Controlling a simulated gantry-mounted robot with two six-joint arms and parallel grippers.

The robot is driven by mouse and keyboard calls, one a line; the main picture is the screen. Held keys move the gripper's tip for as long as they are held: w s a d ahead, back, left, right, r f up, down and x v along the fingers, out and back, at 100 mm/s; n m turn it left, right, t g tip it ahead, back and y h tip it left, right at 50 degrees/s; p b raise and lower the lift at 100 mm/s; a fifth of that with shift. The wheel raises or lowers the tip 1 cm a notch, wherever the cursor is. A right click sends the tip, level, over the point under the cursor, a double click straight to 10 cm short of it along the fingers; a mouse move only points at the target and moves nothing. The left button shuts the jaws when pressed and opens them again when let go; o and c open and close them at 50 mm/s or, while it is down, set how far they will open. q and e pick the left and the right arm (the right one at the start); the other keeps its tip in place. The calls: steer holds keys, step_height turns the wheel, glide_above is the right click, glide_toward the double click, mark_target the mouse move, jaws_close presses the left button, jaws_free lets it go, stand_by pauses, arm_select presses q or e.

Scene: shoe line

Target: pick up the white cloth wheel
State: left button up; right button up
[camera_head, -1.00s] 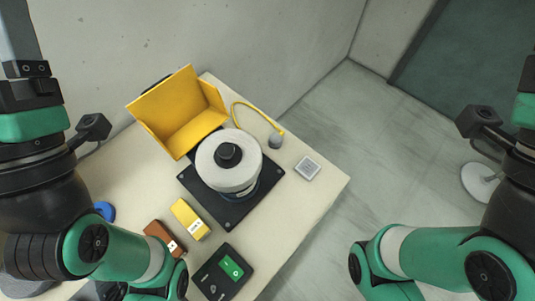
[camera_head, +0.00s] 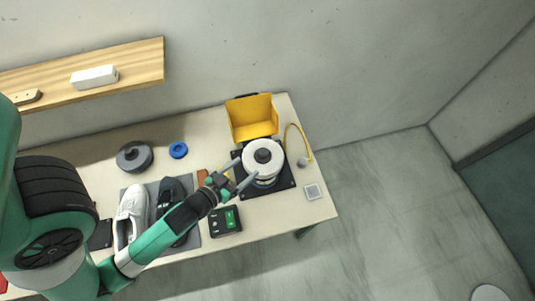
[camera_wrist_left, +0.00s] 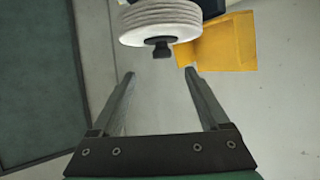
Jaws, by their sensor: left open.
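The white cloth wheel (camera_head: 275,165) is a thick round disc with a black hub. It sits on a black machine (camera_head: 283,184) at the right part of the table. It also shows at the top of the left wrist view (camera_wrist_left: 160,22), with its layered rim and black hub facing me. My left gripper (camera_head: 247,168) is open and empty, its fingers pointing at the wheel from the left front. In the left wrist view, the fingertips (camera_wrist_left: 159,72) stand apart with the hub ahead between their lines. Whether they overlap the rim cannot be told. My right gripper is out of view.
A yellow guard (camera_head: 251,118) stands behind the wheel, and a yellow cable (camera_head: 303,140) curves at its right. A black control box (camera_head: 226,221) lies in front. A shelf (camera_head: 140,65) is on the wall.

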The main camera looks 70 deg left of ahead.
mark_target(260, 155)
arm_select(q)
steer(key=x, duration=0.6)
steer(key=shift+w+a+p, duration=0.15)
steer(key=shift+w+p, duration=0.05)
steer(key=shift+p, duration=0.1)
steer(key=x, duration=0.5)
steer(key=shift+a+f, duration=0.2)
steer(key=shift+s, duration=0.1)
steer(key=shift+c, duration=0.2)
jaws_close()
